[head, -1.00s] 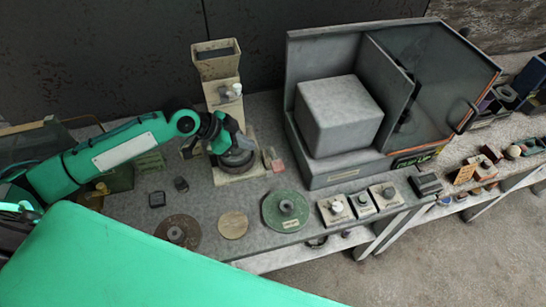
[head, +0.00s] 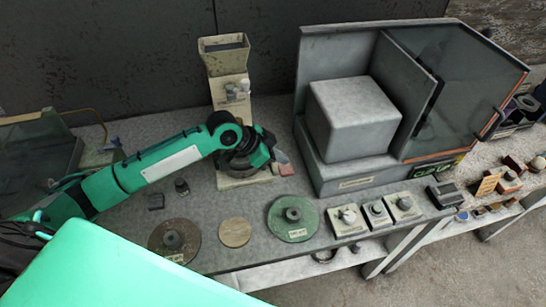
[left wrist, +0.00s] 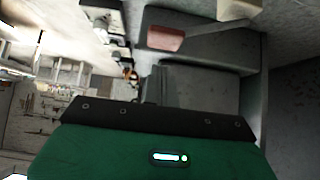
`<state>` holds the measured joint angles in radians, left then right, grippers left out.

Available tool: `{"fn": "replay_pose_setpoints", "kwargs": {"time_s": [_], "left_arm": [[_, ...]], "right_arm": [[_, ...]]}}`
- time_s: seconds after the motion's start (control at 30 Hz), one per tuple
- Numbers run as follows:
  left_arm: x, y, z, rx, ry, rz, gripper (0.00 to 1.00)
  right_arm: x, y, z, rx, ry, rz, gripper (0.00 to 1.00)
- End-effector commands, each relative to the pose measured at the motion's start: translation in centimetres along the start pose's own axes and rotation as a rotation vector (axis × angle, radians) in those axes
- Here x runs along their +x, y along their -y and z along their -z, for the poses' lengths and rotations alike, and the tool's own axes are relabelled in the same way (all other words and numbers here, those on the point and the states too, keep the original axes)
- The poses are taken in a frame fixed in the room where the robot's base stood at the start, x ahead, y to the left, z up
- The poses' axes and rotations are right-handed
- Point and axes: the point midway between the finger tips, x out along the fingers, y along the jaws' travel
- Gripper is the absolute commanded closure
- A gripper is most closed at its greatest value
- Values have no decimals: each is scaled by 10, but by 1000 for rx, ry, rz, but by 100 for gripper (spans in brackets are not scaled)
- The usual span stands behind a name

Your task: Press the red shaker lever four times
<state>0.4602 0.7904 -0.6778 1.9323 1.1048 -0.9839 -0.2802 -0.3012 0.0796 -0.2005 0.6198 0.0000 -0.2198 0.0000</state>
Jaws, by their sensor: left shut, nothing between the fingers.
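The cream shaker (head: 228,88) with a hopper on top stands at the back, left of the grey cabinet. A small reddish lever (head: 286,169) shows low at its right side, and a reddish block-like piece (left wrist: 165,38) shows in the left wrist view. My left gripper (head: 268,152) is just left of the lever, in front of the shaker's base, and partly hides the base and its dark round part. Its fingers (left wrist: 155,85) are shut and empty, and look apart from the reddish piece. Whether they touch the lever is unclear in the head view. My right gripper is out of view.
A large grey cabinet (head: 318,163) with a pale block inside stands close on the right. Discs, including a green one (head: 284,225), and several small knobbed boxes (head: 347,222) lie along the bench's front. A small black piece (head: 156,201) lies under my forearm.

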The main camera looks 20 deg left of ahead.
Motion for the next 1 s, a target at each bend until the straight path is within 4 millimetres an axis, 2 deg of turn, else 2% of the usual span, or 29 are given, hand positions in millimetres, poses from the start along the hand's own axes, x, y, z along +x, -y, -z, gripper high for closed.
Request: {"fn": "replay_pose_setpoints", "kwargs": {"time_s": [0.03, 0.3, 0.8, 1.0], "left_arm": [[8, 0, -8, 0, 0, 0, 100], [18, 0, -18, 1, -1, 0, 100], [19, -1, -20, 2, -1, 1, 100], [27, -8, -28, 51, 2, 50, 100]], "right_arm": [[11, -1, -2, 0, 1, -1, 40], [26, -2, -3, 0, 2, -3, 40], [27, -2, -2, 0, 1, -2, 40], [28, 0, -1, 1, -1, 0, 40]]}}
